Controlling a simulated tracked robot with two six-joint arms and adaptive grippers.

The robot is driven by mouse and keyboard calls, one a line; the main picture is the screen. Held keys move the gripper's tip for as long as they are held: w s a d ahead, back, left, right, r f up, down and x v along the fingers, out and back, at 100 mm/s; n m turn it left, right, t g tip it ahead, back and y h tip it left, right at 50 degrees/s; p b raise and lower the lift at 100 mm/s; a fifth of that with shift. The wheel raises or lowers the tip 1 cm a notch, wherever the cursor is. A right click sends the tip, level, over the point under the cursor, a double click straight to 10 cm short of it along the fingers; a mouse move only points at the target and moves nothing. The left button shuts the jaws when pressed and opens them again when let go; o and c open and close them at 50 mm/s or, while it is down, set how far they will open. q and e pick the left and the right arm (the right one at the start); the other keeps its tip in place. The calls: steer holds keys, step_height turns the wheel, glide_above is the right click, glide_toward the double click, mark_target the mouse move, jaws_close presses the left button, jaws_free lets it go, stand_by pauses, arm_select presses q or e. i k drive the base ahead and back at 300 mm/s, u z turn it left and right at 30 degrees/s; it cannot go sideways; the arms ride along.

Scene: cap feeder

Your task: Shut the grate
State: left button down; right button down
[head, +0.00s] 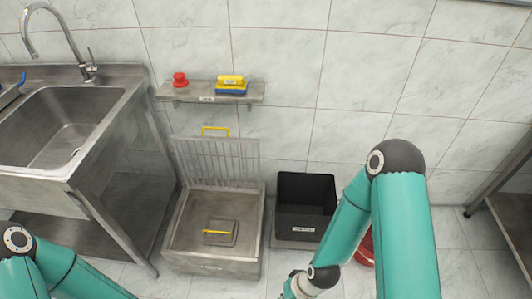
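The grate (217,158) is a grey barred panel with a yellow handle (215,131) on its top edge. In the head view it stands raised, nearly upright, at the back edge of a square metal floor basin (213,267). The basin is uncovered. A grey plate with a yellow handle (220,234) lies inside it. My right arm comes in from the right, and its wrist reaches the bottom edge, right of the basin. My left arm shows at the bottom left. Both grippers are out of the picture.
A black bin (306,196) stands right of the basin, and a red object (365,246) is partly hidden behind my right arm. A metal sink (72,125) is at left. A wall shelf (209,91) above the grate holds a red item and yellow and blue items.

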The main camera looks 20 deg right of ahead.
mark_target(202, 138)
steer(key=i, duration=0.95)
steer(key=u, duration=0.05)
